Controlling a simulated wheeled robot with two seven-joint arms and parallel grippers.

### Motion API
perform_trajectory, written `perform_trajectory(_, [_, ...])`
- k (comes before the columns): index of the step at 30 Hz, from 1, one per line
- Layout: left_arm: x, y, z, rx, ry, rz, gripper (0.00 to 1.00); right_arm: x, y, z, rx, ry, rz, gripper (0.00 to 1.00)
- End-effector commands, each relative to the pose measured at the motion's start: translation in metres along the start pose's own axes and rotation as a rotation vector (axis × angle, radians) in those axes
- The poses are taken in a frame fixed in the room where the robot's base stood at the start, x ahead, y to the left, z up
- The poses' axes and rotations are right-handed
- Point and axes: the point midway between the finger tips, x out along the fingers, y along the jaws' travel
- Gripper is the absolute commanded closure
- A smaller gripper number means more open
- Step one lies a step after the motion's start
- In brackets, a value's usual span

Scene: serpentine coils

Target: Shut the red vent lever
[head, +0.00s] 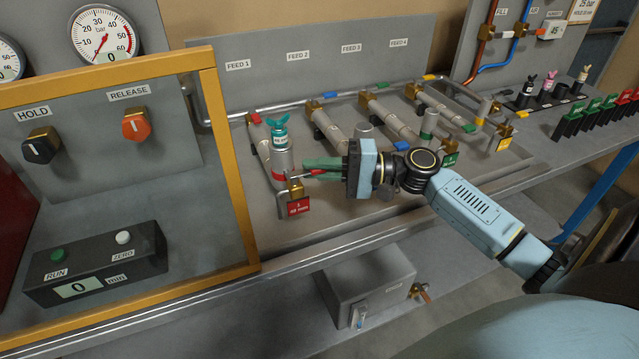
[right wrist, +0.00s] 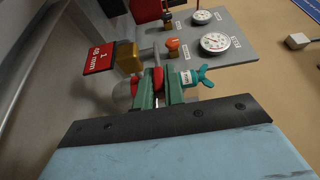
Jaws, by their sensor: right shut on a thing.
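The red vent lever (head: 312,173) sits at the brass valve (head: 296,188) on the front end of the leftmost feed coil. It shows in the right wrist view (right wrist: 158,78) between my green fingers. My right gripper (head: 315,167) is shut on this lever; the fingers hide part of it in the head view. The brass valve also shows in the right wrist view (right wrist: 129,57). A red tag (head: 298,207) hangs below the valve. My left gripper is not in view.
A teal winged cap (head: 280,125) stands on the same coil, close to my fingers. More feed coils with blue, green and yellow marks lie to the right. A yellow frame (head: 230,170) stands left. A grey box (head: 368,288) is below the bench edge.

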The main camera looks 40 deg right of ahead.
Motion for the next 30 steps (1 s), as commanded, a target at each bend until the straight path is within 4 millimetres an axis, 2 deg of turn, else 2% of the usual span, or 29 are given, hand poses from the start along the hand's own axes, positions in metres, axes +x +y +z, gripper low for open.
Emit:
perform_trajectory(1, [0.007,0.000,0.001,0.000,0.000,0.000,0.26,0.001,0.003,-0.001,-0.002,-0.018,0.000,1.00])
perform_trajectory(3, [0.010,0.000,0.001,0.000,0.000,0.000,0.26,0.000,0.002,-0.002,0.000,-0.036,0.002,1.00])
perform_trajectory(14, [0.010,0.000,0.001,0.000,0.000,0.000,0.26,0.000,0.000,-0.002,0.001,-0.050,0.003,1.00])
perform_trajectory(15, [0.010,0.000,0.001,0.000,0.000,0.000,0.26,0.000,0.000,-0.002,0.001,-0.050,0.003,0.88])
perform_trajectory(17, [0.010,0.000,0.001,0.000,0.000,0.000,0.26,0.000,0.000,-0.002,0.001,-0.049,0.003,0.80])
perform_trajectory(26, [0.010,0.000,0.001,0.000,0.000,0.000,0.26,0.000,-0.002,-0.002,0.000,-0.049,0.002,0.80])
perform_trajectory(30, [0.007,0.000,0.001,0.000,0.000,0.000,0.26,0.000,-0.017,-0.002,-0.004,-0.049,0.002,0.80])
